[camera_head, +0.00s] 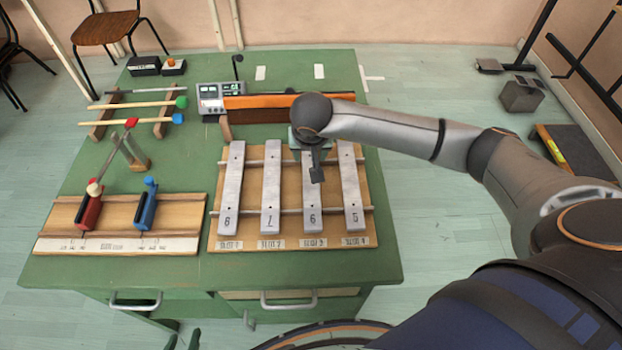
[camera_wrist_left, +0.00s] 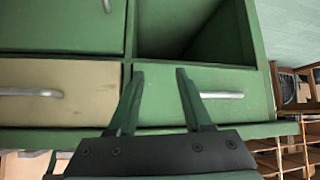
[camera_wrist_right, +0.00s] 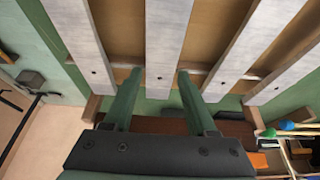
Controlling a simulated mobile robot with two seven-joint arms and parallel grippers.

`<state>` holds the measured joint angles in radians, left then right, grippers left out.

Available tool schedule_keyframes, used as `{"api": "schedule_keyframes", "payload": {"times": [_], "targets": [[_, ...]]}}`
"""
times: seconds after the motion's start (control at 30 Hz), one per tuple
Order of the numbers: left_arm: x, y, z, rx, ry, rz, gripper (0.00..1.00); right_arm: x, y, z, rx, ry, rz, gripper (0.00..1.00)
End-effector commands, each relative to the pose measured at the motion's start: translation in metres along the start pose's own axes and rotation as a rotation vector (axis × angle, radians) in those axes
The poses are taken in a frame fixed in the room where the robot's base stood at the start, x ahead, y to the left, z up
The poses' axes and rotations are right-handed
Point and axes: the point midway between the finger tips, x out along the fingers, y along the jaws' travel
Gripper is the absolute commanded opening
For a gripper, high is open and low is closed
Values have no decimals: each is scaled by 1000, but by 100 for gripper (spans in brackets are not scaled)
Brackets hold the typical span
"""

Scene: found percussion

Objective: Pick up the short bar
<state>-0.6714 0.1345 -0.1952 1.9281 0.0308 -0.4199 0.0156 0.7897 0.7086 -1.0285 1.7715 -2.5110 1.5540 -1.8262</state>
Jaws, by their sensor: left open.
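Four pale grey bars lie side by side on a wooden board (camera_head: 370,237): the first (camera_head: 231,190), second (camera_head: 270,190), third (camera_head: 312,218) and fourth (camera_head: 350,190). They look close in length; I cannot tell which is the short bar. My right gripper (camera_head: 316,172) is over the third bar and hides part of it. In the right wrist view, its open fingers (camera_wrist_right: 160,78) appear on either side of that bar (camera_wrist_right: 165,40); contact is unclear. My left gripper (camera_head: 183,341) is open and empty, low in front of the desk drawers (camera_wrist_left: 210,90).
Coloured mallets (camera_head: 140,103) lie on a rack behind. An orange-topped box (camera_head: 260,102) and a grey device (camera_head: 212,96) stand behind the bars.

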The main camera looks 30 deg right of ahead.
Motion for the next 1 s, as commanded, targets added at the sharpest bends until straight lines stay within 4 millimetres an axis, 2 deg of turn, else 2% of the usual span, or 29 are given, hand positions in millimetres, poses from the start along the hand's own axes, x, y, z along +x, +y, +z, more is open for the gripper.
{"api": "schedule_keyframes", "payload": {"times": [0.07, 0.5, 1.0], "targets": [[0, 0, -1, 0, 2, 1, 50, 0, 0, 0, 0, 0, 0, 47], [0, 2, -4, 0, 7, 4, 50, 0, 0, 0, 0, 0, 0, 0], [0, 2, -4, 0, 8, 4, 50, -2, 0, -2, 1, 2, -1, 0]]}}
